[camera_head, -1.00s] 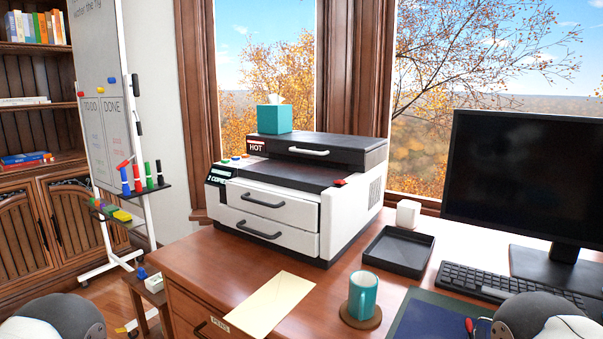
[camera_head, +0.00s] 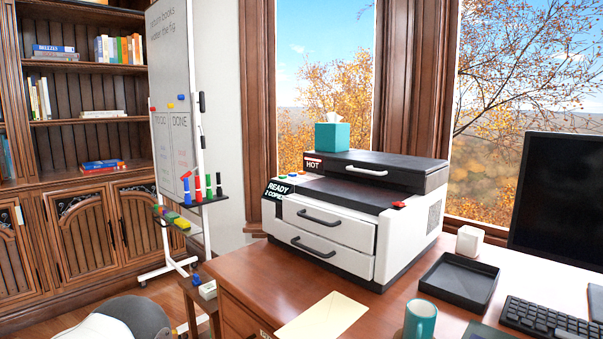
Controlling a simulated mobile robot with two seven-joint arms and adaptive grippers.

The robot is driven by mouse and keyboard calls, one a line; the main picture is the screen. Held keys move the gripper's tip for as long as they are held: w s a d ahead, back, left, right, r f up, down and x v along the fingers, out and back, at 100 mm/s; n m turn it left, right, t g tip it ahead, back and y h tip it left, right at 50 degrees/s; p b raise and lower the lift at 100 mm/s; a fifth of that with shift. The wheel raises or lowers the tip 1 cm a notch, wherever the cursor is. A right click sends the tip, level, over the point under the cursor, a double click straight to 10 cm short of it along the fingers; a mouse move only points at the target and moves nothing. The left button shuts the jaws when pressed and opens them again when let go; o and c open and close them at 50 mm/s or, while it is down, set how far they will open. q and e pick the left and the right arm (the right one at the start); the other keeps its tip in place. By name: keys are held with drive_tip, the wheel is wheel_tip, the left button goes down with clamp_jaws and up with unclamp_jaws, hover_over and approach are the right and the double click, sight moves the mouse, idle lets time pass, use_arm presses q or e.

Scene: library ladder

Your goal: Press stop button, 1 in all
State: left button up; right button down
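A white and black printer (camera_head: 333,230) stands on the wooden desk in front of the window. A red button (camera_head: 399,204) sits on its right front top edge. No label shows which is the stop button. The black display (camera_head: 278,190) below the row reads "READY" and "2 COPIES". Neither of my grippers is in view; only part of my arm shows at the bottom left.
A teal tissue box (camera_head: 332,136) stands on the printer. A black tray (camera_head: 459,281), a white cube (camera_head: 470,241), a teal mug (camera_head: 420,319), an envelope (camera_head: 322,318), a keyboard (camera_head: 550,322) and a monitor (camera_head: 565,205) are on the desk. A whiteboard stand (camera_head: 172,105) is left of it.

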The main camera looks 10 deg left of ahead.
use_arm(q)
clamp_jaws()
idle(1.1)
